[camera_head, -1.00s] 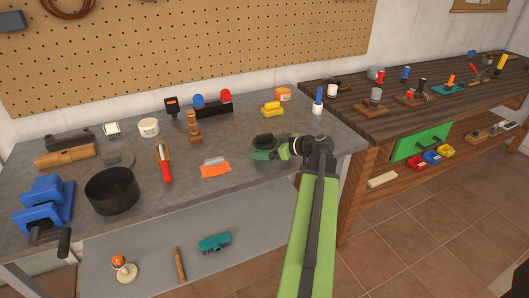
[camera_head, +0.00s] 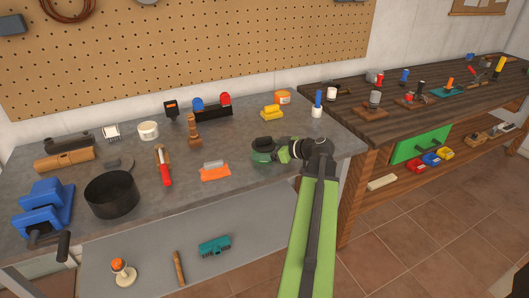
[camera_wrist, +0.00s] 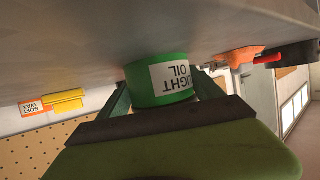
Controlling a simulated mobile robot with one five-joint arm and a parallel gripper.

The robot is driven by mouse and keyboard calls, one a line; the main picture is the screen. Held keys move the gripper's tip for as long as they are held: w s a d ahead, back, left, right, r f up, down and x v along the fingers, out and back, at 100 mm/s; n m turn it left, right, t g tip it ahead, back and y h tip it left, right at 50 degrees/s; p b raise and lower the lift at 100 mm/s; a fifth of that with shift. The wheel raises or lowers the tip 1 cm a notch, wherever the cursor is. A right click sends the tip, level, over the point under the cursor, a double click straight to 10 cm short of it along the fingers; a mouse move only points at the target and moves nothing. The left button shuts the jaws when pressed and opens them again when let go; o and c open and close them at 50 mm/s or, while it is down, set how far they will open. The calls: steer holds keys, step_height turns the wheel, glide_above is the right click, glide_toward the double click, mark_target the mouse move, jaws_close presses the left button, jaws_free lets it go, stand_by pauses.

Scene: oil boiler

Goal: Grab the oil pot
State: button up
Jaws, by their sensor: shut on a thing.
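The oil pot (camera_wrist: 160,80) is a short green cylinder with a white label reading "LIGHT OIL", upside down in the wrist view. In the head view the oil pot (camera_head: 263,158) shows dark on top, near the right end of the grey workbench. My gripper (camera_head: 279,150) reaches it from the right and is shut on it. In the wrist view my gripper's fingers (camera_wrist: 165,96) lie on both sides of the pot. The pot appears at the bench surface; I cannot tell whether it touches it.
The grey bench (camera_head: 235,195) also holds an orange scraper (camera_head: 214,172), a yellow block (camera_head: 271,112), an orange tin (camera_head: 282,97), a blue-topped bottle (camera_head: 317,104) and a black pan (camera_head: 111,193). A wooden bench (camera_head: 350,118) stands to the right.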

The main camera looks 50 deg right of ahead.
mark_target(268, 139)
step_height(268, 139, up, 5)
steer(key=p, duration=0.4)
steer(key=shift+f+p, duration=0.15)
steer(key=shift+p, duration=0.2)
steer(key=s+d+r+p, duration=0.4)
steer(key=d+r+p, duration=0.2)
steer(key=d, duration=0.4)
steer(key=shift+s+d+r, duration=0.15)
steer(key=shift+s+d, duration=0.1)
steer(key=shift+d, duration=0.15)
